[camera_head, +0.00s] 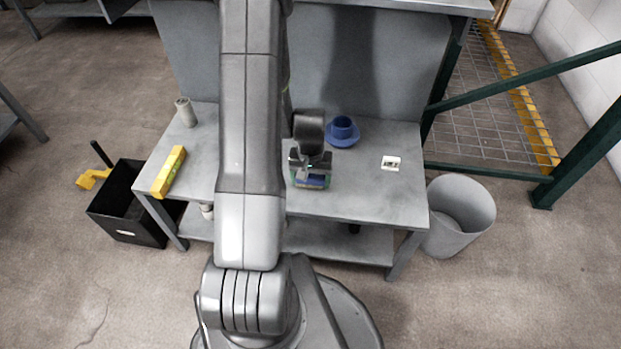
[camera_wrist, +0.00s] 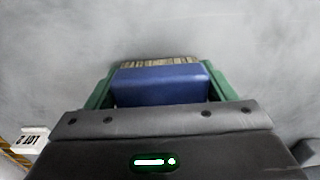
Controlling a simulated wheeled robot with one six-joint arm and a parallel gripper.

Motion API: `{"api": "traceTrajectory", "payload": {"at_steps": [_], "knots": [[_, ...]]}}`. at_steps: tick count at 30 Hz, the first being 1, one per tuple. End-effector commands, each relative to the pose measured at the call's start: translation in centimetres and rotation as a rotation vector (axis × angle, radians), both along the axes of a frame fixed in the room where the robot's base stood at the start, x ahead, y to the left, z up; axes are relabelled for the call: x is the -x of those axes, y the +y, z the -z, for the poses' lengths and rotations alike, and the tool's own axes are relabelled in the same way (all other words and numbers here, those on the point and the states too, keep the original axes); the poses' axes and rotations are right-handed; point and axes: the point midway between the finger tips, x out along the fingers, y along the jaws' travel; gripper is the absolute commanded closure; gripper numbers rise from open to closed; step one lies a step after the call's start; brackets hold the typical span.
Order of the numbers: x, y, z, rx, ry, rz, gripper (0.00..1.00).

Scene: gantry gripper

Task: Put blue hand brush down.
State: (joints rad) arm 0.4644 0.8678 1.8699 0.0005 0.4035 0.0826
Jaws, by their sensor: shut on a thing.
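The blue hand brush (camera_wrist: 160,84) is between the green fingers of my gripper (camera_wrist: 160,88) in the wrist view. Its tan bristles show along the far edge, over the grey tabletop. In the head view my gripper (camera_head: 311,182) is at the workbench (camera_head: 375,195), right of my arm, with a bit of the blue brush (camera_head: 315,181) showing. My gripper is shut on the brush. I cannot tell whether the brush touches the tabletop.
A blue cup on a saucer (camera_head: 342,132) stands behind my gripper. A white label block (camera_head: 391,163) lies to the right. A yellow level (camera_head: 169,171) and a grey cylinder (camera_head: 186,112) are at the left. A black bin (camera_head: 128,203) and grey bin (camera_head: 458,214) flank the bench.

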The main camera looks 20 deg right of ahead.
Motion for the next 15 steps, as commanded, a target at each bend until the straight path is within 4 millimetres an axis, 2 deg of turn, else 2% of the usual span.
{"api": "traceTrajectory", "payload": {"at_steps": [11, 12, 15], "knots": [[0.02, 0.01, 1.03, -0.001, 0.001, 0.000, 0.60], [0.03, 0.02, 1.06, -0.001, 0.001, 0.000, 0.19], [0.06, 0.04, 1.14, -0.001, 0.002, 0.000, 0.02]]}}
